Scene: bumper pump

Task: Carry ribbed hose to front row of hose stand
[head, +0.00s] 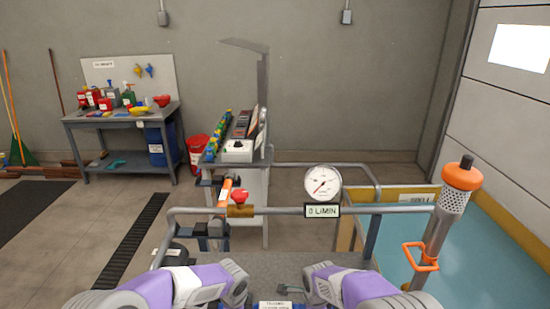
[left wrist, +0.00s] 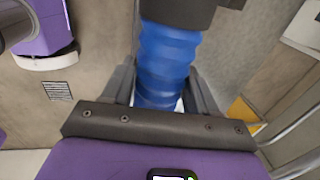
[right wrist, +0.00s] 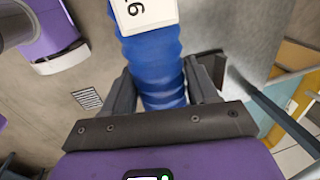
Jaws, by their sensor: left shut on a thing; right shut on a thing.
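A blue ribbed hose (left wrist: 165,60) is between the fingers of my left gripper (left wrist: 163,95), which is shut on it; a dark fitting (left wrist: 185,10) is at the hose's far end in the left wrist view. My right gripper (right wrist: 162,92) is also shut on a blue ribbed hose section (right wrist: 155,65); a white tag (right wrist: 143,14) with a number covers its far part. I cannot make out a hose stand for certain.
A pipe rail (head: 270,211) with a gauge (head: 323,184) and red valve (head: 239,197) crosses ahead. An orange-topped strainer pipe (head: 452,203) stands right, by a blue-green pool area (head: 500,255). A bench (head: 120,118) and red bucket (head: 198,152) are back left. Floor left is open.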

